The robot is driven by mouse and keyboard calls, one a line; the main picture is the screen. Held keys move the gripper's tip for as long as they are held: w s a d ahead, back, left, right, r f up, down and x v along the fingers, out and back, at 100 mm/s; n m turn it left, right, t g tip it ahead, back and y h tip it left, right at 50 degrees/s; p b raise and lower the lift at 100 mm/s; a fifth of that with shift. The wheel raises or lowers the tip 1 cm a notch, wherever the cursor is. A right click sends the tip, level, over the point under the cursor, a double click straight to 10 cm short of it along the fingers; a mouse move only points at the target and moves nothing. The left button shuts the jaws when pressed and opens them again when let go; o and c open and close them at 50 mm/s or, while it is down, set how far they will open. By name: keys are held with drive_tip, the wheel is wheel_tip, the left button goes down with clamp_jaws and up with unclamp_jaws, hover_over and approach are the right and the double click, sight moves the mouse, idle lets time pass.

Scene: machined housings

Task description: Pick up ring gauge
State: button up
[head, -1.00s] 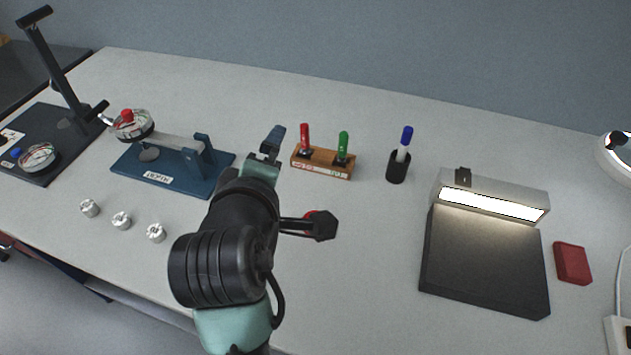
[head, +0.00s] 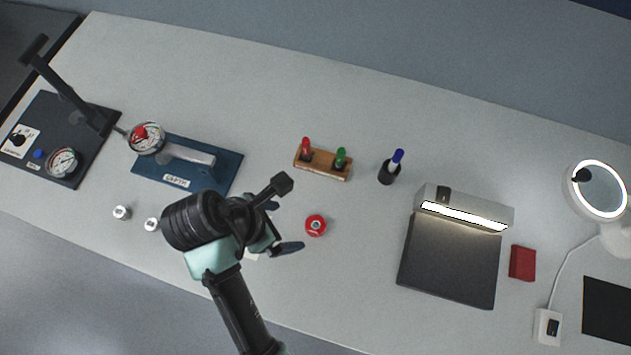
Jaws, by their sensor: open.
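A small red round piece with a metallic centre, which looks like the ring gauge (head: 316,226), lies flat on the table in the head view, right of my arm. My gripper (head: 281,227) is just left of it, with dark fingers spread apart and nothing seen between them. The ring is apart from the fingers in the picture; how high the gripper is above the table I cannot tell. My wrist hides part of the table to the left.
Two small metal housings (head: 121,212) show left of my arm. A blue dial gauge stand (head: 225,178) and a wooden rack (head: 322,173) with red and green handled gauges stand behind. Table right of the ring is clear.

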approach(313, 227)
wheel_tip(313, 227, down, 2)
drive_tip(key=shift+f, duration=0.15)
drive_tip(key=shift+d+x, duration=0.15)
drive_tip(key=shift+x, duration=1.35)
drive_tip(key=shift+d+x, duration=0.2)
drive_tip(key=shift+x, duration=1.3)
drive_tip(key=shift+w, duration=0.15)
clamp_jaws()
